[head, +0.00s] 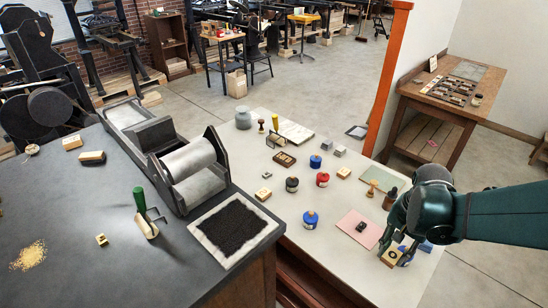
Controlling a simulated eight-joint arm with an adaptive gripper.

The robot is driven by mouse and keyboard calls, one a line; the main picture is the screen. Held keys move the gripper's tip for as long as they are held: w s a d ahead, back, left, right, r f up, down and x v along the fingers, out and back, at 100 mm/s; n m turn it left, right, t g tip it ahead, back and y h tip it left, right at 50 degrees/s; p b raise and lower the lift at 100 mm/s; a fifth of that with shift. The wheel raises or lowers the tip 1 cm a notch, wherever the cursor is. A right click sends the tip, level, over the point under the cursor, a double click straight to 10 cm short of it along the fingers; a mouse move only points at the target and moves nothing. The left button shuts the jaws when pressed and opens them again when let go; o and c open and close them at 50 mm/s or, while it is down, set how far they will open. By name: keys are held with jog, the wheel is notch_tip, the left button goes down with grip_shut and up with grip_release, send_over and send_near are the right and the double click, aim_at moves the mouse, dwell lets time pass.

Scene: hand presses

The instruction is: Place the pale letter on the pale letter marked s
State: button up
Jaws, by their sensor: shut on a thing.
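My gripper (396,243) is at the right end of the pale table, pointing down, and shut on a pale letter, which its fingers largely hide. A pale wooden letter block (390,257) with a dark mark on its face shows right at the fingertips. I cannot read the mark, nor tell whether this block is the held one or one under it. Other pale letter blocks stand on the pale table, one at mid-left (263,194) and one farther back (344,172). Another marked block (101,239) is on the dark counter.
A pink sheet with a dark stamp (361,227) lies left of my gripper. A blue item (425,247) is close on its right. A wooden-handled stamp (372,188) stands behind. Blue (310,219) and red (322,179) pots stand farther left. The table's front middle is clear.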

jog(key=w+a+r+p, duration=0.1)
jog(key=w+a, duration=0.2)
jog(key=w, duration=0.3)
jog(key=w+a+r+p, duration=0.1)
jog(key=w+a, duration=0.2)
jog(key=w, duration=0.4)
jog(key=n+p, duration=0.1)
jog(key=p, duration=0.3)
send_over(263, 192)
jog(key=shift+s, duration=0.1)
jog(key=shift+f, duration=0.1)
jog(key=shift+f+b, duration=0.45)
jog(key=shift+f, duration=2.65)
jog(key=shift+f, duration=1.85)
